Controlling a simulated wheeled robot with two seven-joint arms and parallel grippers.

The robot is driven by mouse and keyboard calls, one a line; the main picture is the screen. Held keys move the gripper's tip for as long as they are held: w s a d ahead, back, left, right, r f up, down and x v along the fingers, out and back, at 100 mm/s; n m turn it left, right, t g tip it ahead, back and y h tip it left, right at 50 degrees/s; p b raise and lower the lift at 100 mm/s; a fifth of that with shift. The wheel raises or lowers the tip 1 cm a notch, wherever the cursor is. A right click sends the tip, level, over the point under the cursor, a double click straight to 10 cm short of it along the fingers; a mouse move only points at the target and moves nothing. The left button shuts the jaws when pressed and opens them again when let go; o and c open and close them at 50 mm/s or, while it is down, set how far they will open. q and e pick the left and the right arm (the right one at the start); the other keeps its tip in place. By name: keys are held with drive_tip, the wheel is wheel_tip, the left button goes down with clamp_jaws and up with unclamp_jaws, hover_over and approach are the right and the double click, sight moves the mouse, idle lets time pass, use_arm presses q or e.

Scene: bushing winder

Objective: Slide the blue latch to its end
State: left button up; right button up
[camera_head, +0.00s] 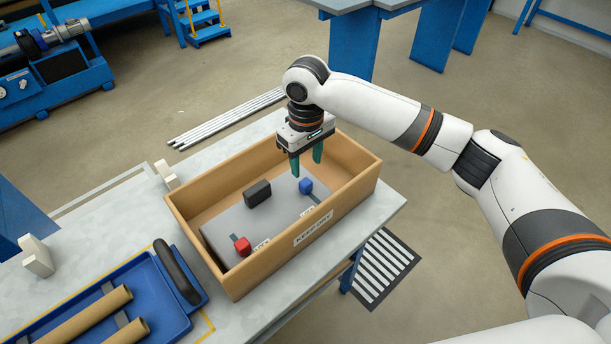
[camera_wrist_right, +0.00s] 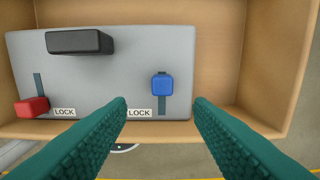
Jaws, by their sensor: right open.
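The blue latch (camera_head: 306,185) is a small blue block on a slot in the grey panel (camera_head: 225,222), which lies inside a wooden box (camera_head: 238,285). In the right wrist view the blue latch (camera_wrist_right: 162,85) sits at the upper part of its dark slot, with a LOCK label (camera_wrist_right: 139,113) beside the slot's lower end. My right gripper (camera_head: 306,170) points down above the blue latch with teal fingers. In the right wrist view the fingers (camera_wrist_right: 160,112) are apart, with nothing between them, and the latch is clear of both. My left gripper is out of view.
A red latch (camera_head: 242,246) and a black block (camera_head: 257,193) are on the same panel. The box walls surround the panel. A blue tray (camera_head: 190,318) with cardboard tubes stands on the table (camera_head: 100,255) at left.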

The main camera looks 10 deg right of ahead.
sight(306, 181)
drive_tip(key=f, duration=0.4)
drive_tip(key=shift+w, duration=0.3)
wheel_tip(306, 181, down, 3)
drive_tip(key=shift+f, duration=0.3)
drive_tip(key=shift+c, duration=0.9)
clamp_jaws()
drive_tip(key=p, duration=0.1)
drive_tip(key=s+d+p, duration=0.1)
drive_tip(key=s+p, duration=0.1)
drive_tip(key=p, duration=0.1)
drive_tip(key=shift+s+d+r, duration=0.2)
drive_tip(key=shift+s+r, duration=0.05)
drive_tip(key=shift+s+d+f+p, duration=0.15)
drive_tip(key=shift+s+d+p, duration=0.15)
drive_tip(key=shift+s, duration=0.15)
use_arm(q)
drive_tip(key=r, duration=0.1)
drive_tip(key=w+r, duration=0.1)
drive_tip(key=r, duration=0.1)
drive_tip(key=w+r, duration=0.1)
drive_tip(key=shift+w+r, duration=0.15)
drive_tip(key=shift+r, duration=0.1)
use_arm(e)
drive_tip(key=shift+f, duration=0.15)
